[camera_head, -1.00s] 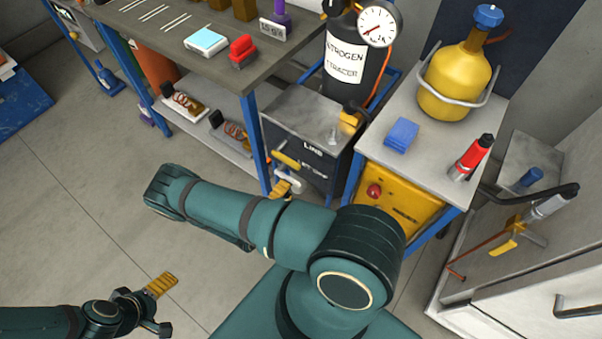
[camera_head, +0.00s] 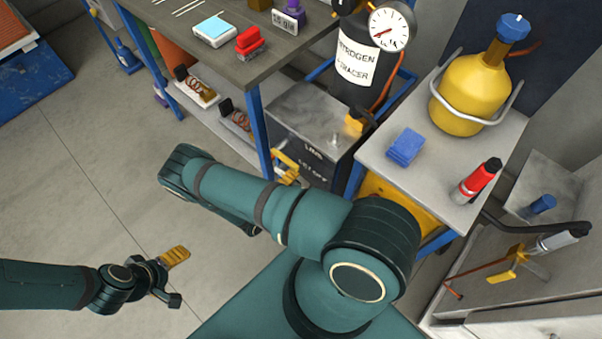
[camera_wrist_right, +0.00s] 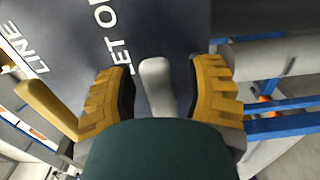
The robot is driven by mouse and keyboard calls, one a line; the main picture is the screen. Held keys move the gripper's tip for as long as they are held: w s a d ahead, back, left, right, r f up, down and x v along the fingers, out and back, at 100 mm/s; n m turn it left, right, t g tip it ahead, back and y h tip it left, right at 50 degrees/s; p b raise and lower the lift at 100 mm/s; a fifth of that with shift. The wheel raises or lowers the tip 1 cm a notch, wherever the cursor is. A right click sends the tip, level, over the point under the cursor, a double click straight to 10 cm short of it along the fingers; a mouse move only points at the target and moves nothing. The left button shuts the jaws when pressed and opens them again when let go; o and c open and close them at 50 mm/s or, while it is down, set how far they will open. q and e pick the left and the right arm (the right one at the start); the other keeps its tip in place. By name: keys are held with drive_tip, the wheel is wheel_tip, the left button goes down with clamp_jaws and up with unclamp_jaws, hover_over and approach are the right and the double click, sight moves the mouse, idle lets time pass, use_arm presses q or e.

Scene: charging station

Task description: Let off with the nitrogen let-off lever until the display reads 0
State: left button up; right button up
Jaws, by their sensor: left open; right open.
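The dark box (camera_head: 312,110) carries the labels LINE and LET OFF. In the right wrist view, a pale grey lever (camera_wrist_right: 157,84) beside the LET OFF lettering stands between the yellow-padded fingers of my right gripper (camera_wrist_right: 163,95). The fingers are open, with a gap visible on each side of the lever. A yellow lever (camera_wrist_right: 45,108) lies outside the left finger, by the LINE lettering. In the head view my right arm partly hides this area. My left gripper (camera_head: 176,278) is open and empty above the floor at lower left.
A black nitrogen cylinder (camera_head: 352,72) with a round gauge (camera_head: 391,27) stands behind the box. A side table (camera_head: 440,165) holds a yellow tank (camera_head: 472,92).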

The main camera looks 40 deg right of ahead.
drive_tip(key=shift+d, duration=0.3)
drive_tip(key=shift+o, duration=0.2)
clamp_jaws()
